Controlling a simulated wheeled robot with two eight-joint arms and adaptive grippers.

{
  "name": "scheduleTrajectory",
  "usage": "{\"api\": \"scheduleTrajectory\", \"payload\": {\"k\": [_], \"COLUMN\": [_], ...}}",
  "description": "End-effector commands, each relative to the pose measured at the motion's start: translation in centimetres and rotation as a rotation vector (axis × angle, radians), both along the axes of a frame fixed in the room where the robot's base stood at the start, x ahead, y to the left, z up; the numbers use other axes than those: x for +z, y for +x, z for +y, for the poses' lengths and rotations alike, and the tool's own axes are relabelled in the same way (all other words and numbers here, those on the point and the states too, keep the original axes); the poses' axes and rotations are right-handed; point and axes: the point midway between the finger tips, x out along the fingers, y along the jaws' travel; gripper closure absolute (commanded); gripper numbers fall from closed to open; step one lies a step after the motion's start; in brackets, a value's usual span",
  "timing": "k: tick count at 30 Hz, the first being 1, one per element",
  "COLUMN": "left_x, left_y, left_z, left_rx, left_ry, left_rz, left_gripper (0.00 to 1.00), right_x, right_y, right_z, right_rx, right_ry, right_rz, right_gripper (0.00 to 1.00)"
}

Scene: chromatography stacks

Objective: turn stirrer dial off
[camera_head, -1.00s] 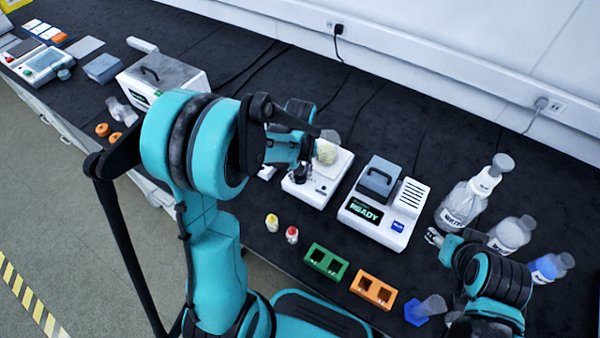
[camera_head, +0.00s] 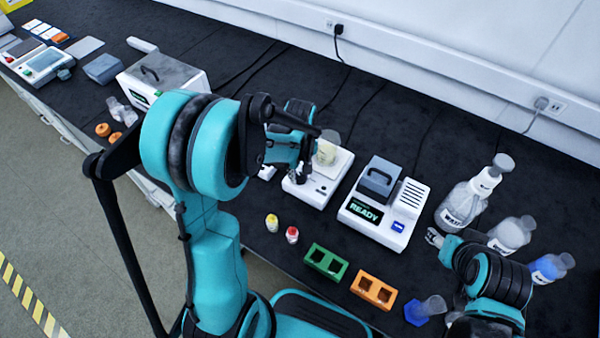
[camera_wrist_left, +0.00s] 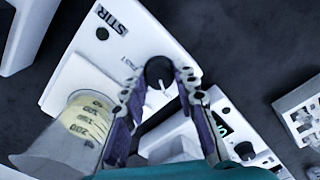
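The white stirrer (camera_head: 318,191), marked STIR, stands mid-bench; its top face (camera_wrist_left: 90,55) fills the upper left of the left wrist view. Its round black dial (camera_wrist_left: 158,73) has a pale pointer mark toward the lower edge of that view, and the word FAST is printed beside it. My left gripper (camera_wrist_left: 159,84) is over the dial, one finger on each side, with narrow gaps showing; it looks open. In the head view the left gripper (camera_head: 303,175) hides the dial. A beaker (camera_head: 327,150) with pale yellow liquid sits on the stirrer. My right gripper (camera_head: 434,238) is beside the bottles, apart from the stirrer.
The beaker (camera_wrist_left: 75,135) is close to my left finger. A white device reading READY (camera_head: 378,221) stands right of the stirrer. Two small vials, a green rack (camera_head: 326,262) and an orange rack (camera_head: 373,291) are in front. Bottles (camera_head: 462,205) stand at right.

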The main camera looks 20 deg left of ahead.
Motion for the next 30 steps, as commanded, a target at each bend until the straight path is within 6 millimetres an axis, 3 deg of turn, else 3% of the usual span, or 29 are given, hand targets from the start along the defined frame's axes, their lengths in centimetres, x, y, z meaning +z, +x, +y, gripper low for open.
{"api": "scheduleTrajectory", "payload": {"k": [1, 3, 14, 30], "left_x": [0.0, 0.0, 0.5, 10.6], "left_y": [0.0, 0.0, 0.0, 0.0], "left_z": [0.0, 0.0, 0.0, 0.0], "left_rx": [0.001, 0.001, 0.0, 0.0], "left_ry": [0.0, 0.0, 0.0, 0.0], "left_rz": [0.0, 0.0, 0.0, 0.0], "left_gripper": [0.61, 0.51, 0.51, 0.51], "right_x": [0.0, 0.0, 0.0, 0.0], "right_y": [0.0, 0.0, 0.0, 0.0], "right_z": [0.0, 0.0, 0.0, 0.0], "right_rx": [0.0, 0.0, 0.0, 0.0], "right_ry": [0.0, 0.0, 0.0, 0.0], "right_rz": [0.0, 0.0, 0.0, 0.0], "right_gripper": [0.5, 0.5, 0.5, 0.5]}}
